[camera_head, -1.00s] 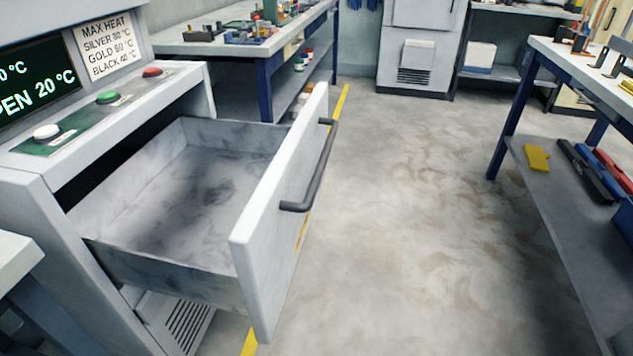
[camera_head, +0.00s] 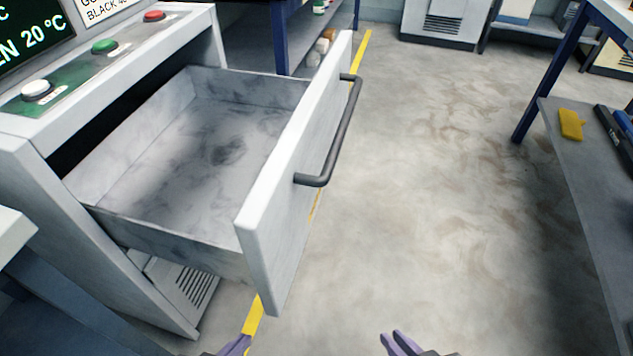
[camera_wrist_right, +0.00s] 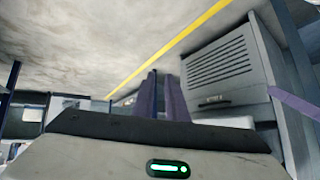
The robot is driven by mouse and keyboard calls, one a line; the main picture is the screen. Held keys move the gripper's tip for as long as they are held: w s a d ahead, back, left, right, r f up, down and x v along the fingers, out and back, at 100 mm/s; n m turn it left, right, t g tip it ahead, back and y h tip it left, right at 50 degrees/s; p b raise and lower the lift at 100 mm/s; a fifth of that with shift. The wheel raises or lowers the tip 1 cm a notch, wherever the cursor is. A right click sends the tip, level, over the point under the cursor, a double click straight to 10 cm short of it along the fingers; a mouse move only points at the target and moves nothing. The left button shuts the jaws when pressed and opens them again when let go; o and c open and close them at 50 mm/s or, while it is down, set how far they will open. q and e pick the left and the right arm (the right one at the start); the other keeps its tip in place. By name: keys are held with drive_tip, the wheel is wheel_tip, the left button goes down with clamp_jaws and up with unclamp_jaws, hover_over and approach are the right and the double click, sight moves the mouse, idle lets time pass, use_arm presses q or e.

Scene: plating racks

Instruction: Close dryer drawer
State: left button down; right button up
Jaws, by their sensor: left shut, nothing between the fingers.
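The dryer drawer (camera_head: 92,216) is pulled well out of the dryer (camera_head: 60,262). The drawer is empty, with a grey marbled inside. Its white front panel (camera_head: 284,205) stands upright and carries a dark bar handle (camera_head: 335,140) on its outer face. My left gripper (camera_head: 237,344) is shut and empty, low at the bottom edge, below the drawer front. My right gripper (camera_head: 395,341) is low to the right of the drawer, apart from it.
The dryer top has white (camera_head: 37,90), green (camera_head: 105,47) and red (camera_head: 154,16) buttons and a display reading 20 °C. A workbench shelf (camera_head: 580,190) with a yellow item (camera_head: 571,124) stands right. The floor (camera_head: 430,190) between is clear.

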drive_tip(key=w+r+y, duration=0.1)
drive_tip(key=w+a+r+m+y, duration=0.1)
drive_tip(key=w, duration=0.1)
drive_tip(key=w+r+y, duration=0.1)
drive_tip(key=shift+w+a+r+m+g, duration=0.2)
drive_tip(key=shift+a+r+m+g, duration=0.1)
drive_tip(key=shift+a+m, duration=0.1)
clamp_jaws()
drive_tip(key=m+g+y+b, duration=0.1)
drive_tip(key=m+g+y, duration=0.25)
drive_tip(key=y, duration=0.45)
approach(288, 245)
drive_tip(key=shift+g, duration=0.45)
drive_tip(key=x, duration=0.5)
drive_tip(key=shift+w, duration=0.35)
drive_tip(key=shift+w+a+f, duration=0.1)
drive_tip(key=shift+a, duration=0.35)
